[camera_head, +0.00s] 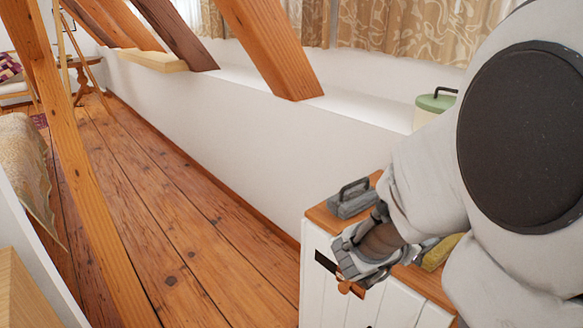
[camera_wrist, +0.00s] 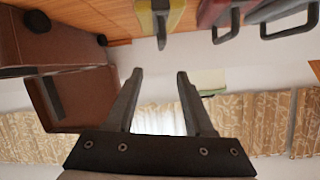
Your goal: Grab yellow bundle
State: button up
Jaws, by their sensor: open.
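The yellow bundle (camera_head: 440,252) lies on the wooden top of a white cabinet (camera_head: 368,303), partly hidden behind my arm in the head view. In the wrist view, a yellow item (camera_wrist: 174,17) with a grey strip or handle shows at the top edge, partly cut off. My gripper (camera_wrist: 160,75) is open, and nothing is between its fingers. The yellow item is beyond the fingertips, apart from them. In the head view my gripper is over the cabinet's front left part.
A grey handled block (camera_head: 352,198) stands at the cabinet's back left corner. The wrist view shows a red handled item (camera_wrist: 213,14) and a brown open box (camera_wrist: 70,97) near the yellow one. A green-lidded container (camera_head: 436,102) is on the ledge. Timber braces (camera_head: 268,45) slant behind.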

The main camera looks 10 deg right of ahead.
jog(key=p+x, duration=0.2)
jog(key=x, duration=0.2)
jog(key=p+x, duration=0.2)
jog(key=x, duration=0.2)
jog(key=shift+f, duration=0.25)
jog(key=shift+w+d+f, duration=0.15)
jog(key=shift+w+d, duration=0.05)
jog(key=shift+d, duration=0.2)
jog(key=w+d+f+b, duration=0.2)
jog(key=d, duration=0.1)
jog(key=shift+f, duration=0.25)
jog(key=shift+w+d+f, duration=0.1)
jog(key=shift+w+d, duration=0.1)
jog(key=shift+d, duration=0.15)
grip_shut()
dwell(0.7)
